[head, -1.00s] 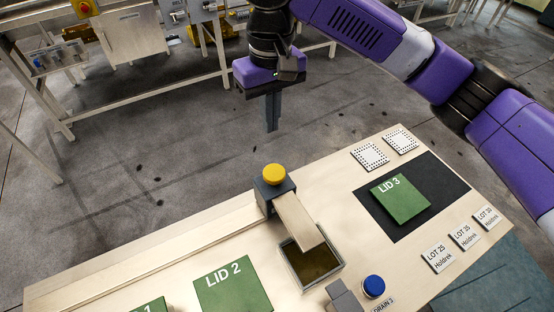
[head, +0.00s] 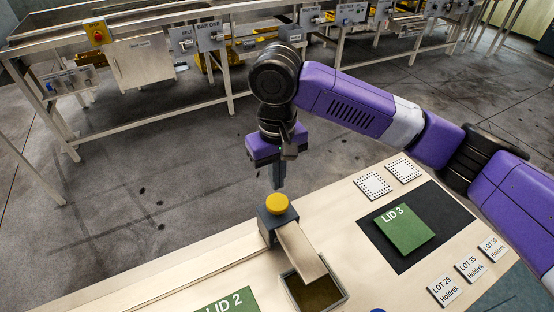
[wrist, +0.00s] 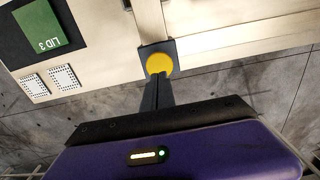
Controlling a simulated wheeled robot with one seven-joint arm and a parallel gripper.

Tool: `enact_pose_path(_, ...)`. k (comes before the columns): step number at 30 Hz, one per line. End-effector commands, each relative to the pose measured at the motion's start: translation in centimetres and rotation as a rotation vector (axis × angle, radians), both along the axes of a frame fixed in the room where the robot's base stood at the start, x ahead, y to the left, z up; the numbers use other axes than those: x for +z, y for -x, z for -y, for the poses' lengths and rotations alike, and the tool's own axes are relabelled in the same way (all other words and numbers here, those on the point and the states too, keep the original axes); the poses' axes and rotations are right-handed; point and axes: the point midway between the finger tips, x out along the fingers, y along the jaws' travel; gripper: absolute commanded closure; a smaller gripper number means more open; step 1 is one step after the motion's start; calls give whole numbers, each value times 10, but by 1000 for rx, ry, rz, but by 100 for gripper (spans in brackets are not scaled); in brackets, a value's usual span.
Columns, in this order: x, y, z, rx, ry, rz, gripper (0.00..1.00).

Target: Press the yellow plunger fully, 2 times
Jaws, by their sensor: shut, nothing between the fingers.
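The yellow plunger (head: 277,204) is a round button standing raised on top of a dark grey block (head: 268,228) at the table's far edge. In the wrist view the yellow plunger (wrist: 159,62) shows just past the fingertips. My gripper (head: 278,186) is shut with nothing in it and points down. In the head view its tips appear just above and behind the plunger. In the wrist view my gripper (wrist: 157,82) overlaps the plunger's lower edge, and whether the tips touch it cannot be told.
A chute (head: 301,252) slopes from the block into an open bin (head: 318,292). The green LID 3 (head: 404,228) lies on a dark mat (head: 449,211), and the green LID 2 (head: 226,301) lies at the front left. Perforated white plates (head: 373,186) lie at the back right.

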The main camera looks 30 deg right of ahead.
Motion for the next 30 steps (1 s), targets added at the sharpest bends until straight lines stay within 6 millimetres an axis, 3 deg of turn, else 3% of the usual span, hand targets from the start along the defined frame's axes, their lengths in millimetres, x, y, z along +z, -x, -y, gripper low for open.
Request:
enact_pose_path(3, -21, 1, 1, -2, 0, -3, 100)
enact_pose_path(10, -50, 0, 0, 0, 1, -1, 100)
enact_pose_path(26, -60, 0, 0, 0, -1, 0, 100)
enact_pose_path(30, -72, 0, -1, -2, -3, -1, 100)
